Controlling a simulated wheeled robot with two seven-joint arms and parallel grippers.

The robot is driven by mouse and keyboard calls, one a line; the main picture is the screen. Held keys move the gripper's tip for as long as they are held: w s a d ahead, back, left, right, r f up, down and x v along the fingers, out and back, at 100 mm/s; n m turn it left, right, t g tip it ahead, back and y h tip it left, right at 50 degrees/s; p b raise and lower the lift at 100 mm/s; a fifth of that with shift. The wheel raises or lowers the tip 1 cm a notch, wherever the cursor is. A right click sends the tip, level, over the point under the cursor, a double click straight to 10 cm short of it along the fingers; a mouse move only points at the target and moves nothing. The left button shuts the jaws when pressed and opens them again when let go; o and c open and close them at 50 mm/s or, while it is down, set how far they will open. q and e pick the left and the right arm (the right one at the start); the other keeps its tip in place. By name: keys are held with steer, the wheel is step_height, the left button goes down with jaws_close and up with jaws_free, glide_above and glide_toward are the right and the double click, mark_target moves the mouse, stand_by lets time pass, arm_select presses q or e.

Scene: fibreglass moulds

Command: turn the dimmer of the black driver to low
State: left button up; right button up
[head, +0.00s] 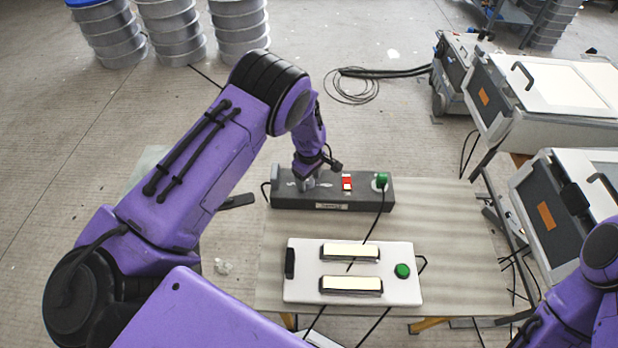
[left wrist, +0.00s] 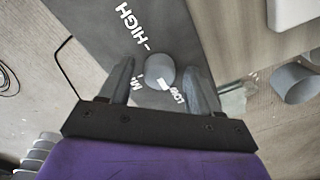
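The black driver (head: 345,190) is a long dark box at the back of the table in the head view. It has a red-framed switch and a green plug. My left gripper (head: 308,180) is at its left end. In the left wrist view, the round grey dimmer knob (left wrist: 160,70) lies between the fingers of my left gripper (left wrist: 161,88). The fingers are apart, with a gap showing on each side of the knob. HIGH and LOW are printed around it, and a partly hidden "Mi" label. A white mark on the knob faces the LOW side. My right gripper is out of view.
A white panel (head: 300,258) with two pale bars and a green button lies in front on the table (head: 455,235). Grey cases (head: 555,230) stand at the right. The table's right part is clear.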

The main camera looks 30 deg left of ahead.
mark_target(309, 180)
arm_select(q)
step_height(309, 180, up, 11)
steer(key=b, duration=0.2)
steer(key=shift+f, duration=0.2)
stand_by(0.4)
